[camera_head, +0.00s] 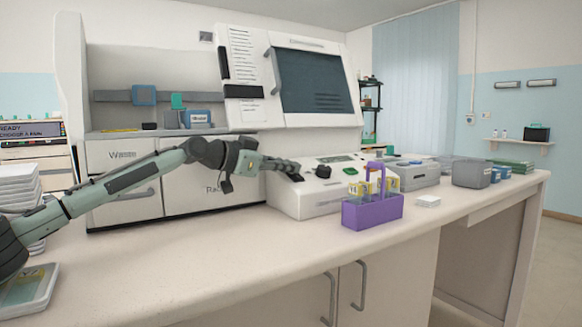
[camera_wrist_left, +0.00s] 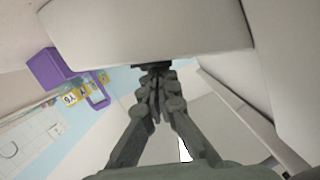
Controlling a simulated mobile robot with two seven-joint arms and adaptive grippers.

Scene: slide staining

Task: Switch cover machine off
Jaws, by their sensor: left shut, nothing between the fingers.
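The cover machine (camera_head: 320,193) is the white unit with a sloped control panel and a large dark window (camera_head: 312,82) above it. Its panel carries a small display, a black knob (camera_head: 323,171), a green button (camera_head: 350,171) and a black switch (camera_head: 297,178) at the left. My left gripper (camera_head: 295,167) is shut and empty, with its fingertips at the black switch and partly over it. In the left wrist view the closed fingertips (camera_wrist_left: 155,76) are right at a dark part (camera_wrist_left: 152,66) on the white panel. Whether they touch, and the switch's position, I cannot tell.
A purple slide carrier (camera_head: 372,211) with an upright handle stands in front of the machine. Grey boxes (camera_head: 470,173) stand to the right. White cabinets (camera_head: 120,170) are behind my left arm.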

